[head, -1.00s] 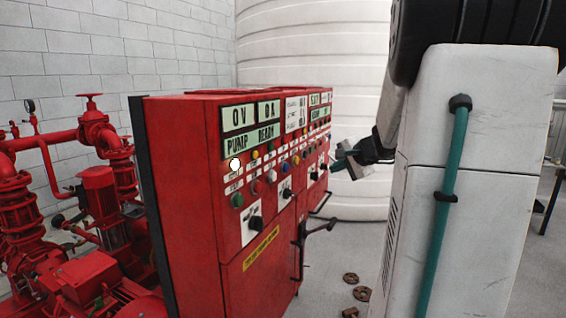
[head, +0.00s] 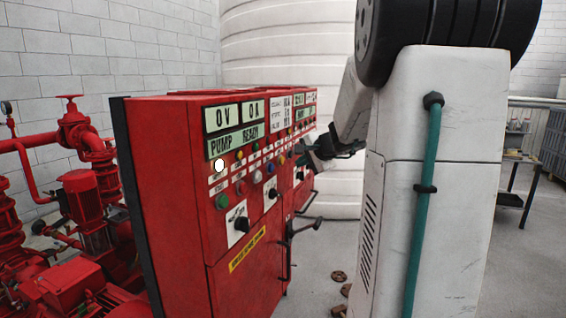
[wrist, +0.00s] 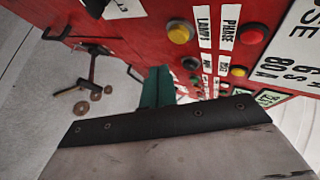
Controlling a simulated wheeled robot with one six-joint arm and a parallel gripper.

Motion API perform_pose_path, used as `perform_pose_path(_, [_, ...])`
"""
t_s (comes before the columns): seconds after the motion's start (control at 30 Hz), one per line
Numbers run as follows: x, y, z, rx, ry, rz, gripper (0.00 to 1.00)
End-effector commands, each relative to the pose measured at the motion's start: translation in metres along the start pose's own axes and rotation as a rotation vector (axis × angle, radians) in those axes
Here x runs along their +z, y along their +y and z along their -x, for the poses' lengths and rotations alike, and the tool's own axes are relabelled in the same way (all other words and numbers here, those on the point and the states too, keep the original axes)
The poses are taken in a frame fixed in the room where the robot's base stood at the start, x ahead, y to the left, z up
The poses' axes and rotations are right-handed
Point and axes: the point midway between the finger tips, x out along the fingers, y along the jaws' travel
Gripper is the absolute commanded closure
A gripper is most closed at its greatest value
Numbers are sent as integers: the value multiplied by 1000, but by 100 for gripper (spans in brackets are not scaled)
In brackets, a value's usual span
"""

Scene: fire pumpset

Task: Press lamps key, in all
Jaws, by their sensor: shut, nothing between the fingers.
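The red control cabinet (head: 180,180) stands left of centre in the head view, with coloured buttons, labels and displays on its face. In the wrist view, a label reading LAMPS (wrist: 203,28) lies between a yellow button (wrist: 181,33) and a PHASE label (wrist: 229,27). My gripper (head: 306,152) is in front of the cabinet's far section in the head view, close to the face. Its teal fingers (wrist: 158,86) also show in the wrist view, shut and empty, below and left of the yellow button. I cannot tell whether the fingertips touch the panel.
Black handles (head: 305,228) stick out from the cabinet front. Small brown round pieces (head: 338,276) lie on the floor. Red pumps and pipes (head: 85,200) stand at left, a large white tank (head: 285,50) behind.

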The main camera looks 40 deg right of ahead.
Motion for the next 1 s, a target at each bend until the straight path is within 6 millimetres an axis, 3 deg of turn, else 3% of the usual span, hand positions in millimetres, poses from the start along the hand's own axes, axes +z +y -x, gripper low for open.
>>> perform_pose_path(0.3, [12,-12,-16,0,-1,1,100])
perform_pose_path(1.0, [12,-12,-17,0,0,1,100])
